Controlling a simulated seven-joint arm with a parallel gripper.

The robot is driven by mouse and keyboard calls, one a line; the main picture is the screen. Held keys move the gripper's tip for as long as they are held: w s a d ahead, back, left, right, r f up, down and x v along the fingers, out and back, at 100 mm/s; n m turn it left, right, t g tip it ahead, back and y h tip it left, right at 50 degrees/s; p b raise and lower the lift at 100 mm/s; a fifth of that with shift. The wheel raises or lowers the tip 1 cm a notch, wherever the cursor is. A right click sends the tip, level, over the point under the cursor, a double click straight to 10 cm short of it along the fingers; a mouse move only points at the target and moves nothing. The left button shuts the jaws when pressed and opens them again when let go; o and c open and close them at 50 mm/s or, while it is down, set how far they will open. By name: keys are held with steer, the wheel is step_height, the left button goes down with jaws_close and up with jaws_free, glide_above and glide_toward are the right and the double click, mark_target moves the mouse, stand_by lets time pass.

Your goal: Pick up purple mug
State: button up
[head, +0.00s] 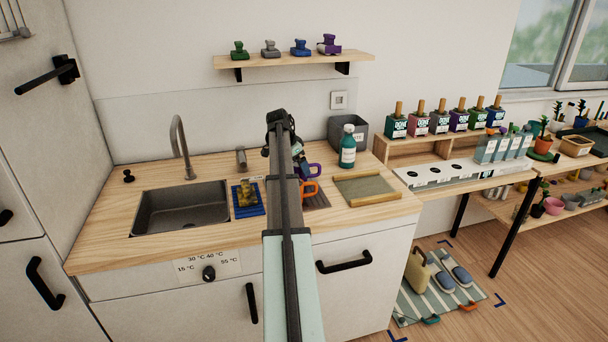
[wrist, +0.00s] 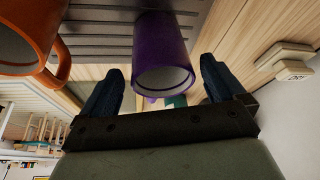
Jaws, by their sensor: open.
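The purple mug (wrist: 158,42) shows in the wrist view between the two spread fingers of my gripper (wrist: 161,68), with its round end towards the camera. I cannot tell whether the fingers touch it. The fingers are open, one on each side. In the head view only a bit of the purple mug (head: 315,170) shows beside my arm, which hides the rest. An orange mug (head: 311,189) stands just in front of it; it also shows at the left of the wrist view (wrist: 28,38).
The mugs are on a grey ribbed mat (head: 318,203) on the wooden counter. A teal bottle (head: 348,147) and a grey bin (head: 352,130) stand behind to the right. A wooden-edged tray (head: 367,190) lies right. A blue sponge tray (head: 248,209) and sink (head: 180,210) are left.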

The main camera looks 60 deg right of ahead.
steer(key=x, duration=0.4)
steer(key=shift+d+f, duration=0.15)
steer(key=shift+d, duration=0.1)
steer(key=c, duration=1.2)
steer(key=shift+c, duration=0.2)
